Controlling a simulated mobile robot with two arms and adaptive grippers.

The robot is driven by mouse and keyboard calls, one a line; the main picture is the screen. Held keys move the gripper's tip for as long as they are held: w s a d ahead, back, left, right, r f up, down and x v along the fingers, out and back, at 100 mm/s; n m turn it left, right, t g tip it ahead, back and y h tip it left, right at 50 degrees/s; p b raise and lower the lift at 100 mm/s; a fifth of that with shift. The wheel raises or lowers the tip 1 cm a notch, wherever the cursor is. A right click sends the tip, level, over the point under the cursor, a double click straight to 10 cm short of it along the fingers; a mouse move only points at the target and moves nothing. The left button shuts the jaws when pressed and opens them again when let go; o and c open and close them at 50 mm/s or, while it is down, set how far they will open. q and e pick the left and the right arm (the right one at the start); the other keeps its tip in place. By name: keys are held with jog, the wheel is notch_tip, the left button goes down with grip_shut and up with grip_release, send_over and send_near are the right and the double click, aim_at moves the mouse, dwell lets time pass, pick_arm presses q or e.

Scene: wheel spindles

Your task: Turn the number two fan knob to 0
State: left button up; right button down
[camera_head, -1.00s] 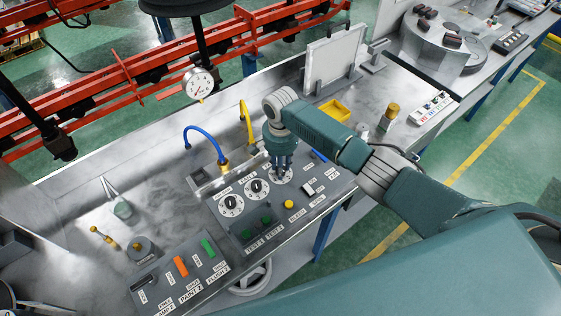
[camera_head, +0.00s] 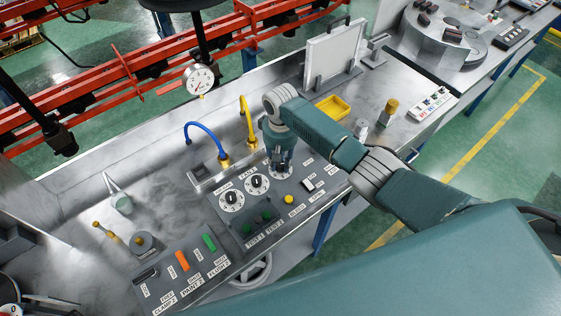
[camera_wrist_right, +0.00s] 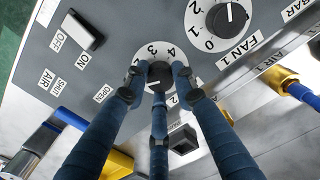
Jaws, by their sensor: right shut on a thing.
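In the head view, a grey control panel has a row of white dials with black knobs. My right gripper (camera_head: 281,163) is over the dial at the row's right end. In the right wrist view its three dark fingers (camera_wrist_right: 160,82) close around a black knob (camera_wrist_right: 158,75), touching it. A neighbouring dial labelled FAN 1 (camera_wrist_right: 227,20) sits at the upper right, uncovered. My left gripper is not in view.
An on/off switch (camera_wrist_right: 85,33) is near the held knob. Blue (camera_head: 200,127) and yellow (camera_head: 247,110) hoses rise behind the panel. A yellow bin (camera_head: 333,108) stands to the right. Another button panel (camera_head: 180,270) lies at the front left.

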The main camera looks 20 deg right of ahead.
jog(key=n, duration=0.6)
jog(key=shift+w+r, duration=0.15)
jog(key=shift+r, duration=0.05)
jog(key=n, duration=0.5)
jog(key=shift+n, duration=0.4)
jog(key=c, duration=1.4)
grip_release()
notch_tip(320, 180, up, 12)
jog(key=shift+f, duration=0.1)
